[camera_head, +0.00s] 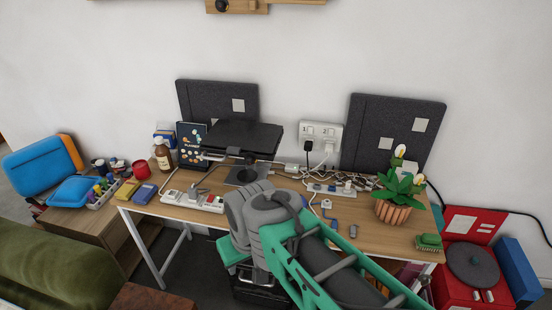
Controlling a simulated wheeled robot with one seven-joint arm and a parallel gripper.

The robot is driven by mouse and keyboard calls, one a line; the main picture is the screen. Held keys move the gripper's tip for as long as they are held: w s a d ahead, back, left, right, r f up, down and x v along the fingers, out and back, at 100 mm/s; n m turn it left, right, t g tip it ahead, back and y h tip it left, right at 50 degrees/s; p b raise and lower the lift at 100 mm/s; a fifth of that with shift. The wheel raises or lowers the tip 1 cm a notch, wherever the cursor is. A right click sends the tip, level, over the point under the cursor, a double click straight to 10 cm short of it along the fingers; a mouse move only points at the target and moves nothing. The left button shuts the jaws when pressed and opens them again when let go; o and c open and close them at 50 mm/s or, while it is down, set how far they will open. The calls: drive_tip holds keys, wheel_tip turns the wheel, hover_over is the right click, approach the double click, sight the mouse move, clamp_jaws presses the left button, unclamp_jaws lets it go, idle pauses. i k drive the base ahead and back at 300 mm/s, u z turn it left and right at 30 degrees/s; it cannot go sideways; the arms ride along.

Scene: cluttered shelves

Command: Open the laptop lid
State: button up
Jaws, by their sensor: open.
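A dark, flat laptop (243,135) rests on a raised stand (246,176) towards the left-middle of the desk. Its lid looks shut, though the dark surface makes its front edge hard to read. My grey and green arm reaches up from the lower right and covers the front middle of the desk. My gripper's fingers cannot be made out; the arm's visible grey links are in front of and below the laptop, and no contact with it shows.
The wooden desk (385,236) carries power strips (192,199), cables, a brown bottle (163,155) and a potted plant (397,203). Dark panels (392,132) lean on the wall behind. A red record player (470,272) stands at right, a green sofa (50,262) at left.

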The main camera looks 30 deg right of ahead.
sight(237, 136)
drive_tip(key=z, duration=1.95)
drive_tip(key=k, duration=0.45)
drive_tip(key=u, duration=2.7)
drive_tip(key=i, duration=0.5)
drive_tip(key=u, duration=0.1)
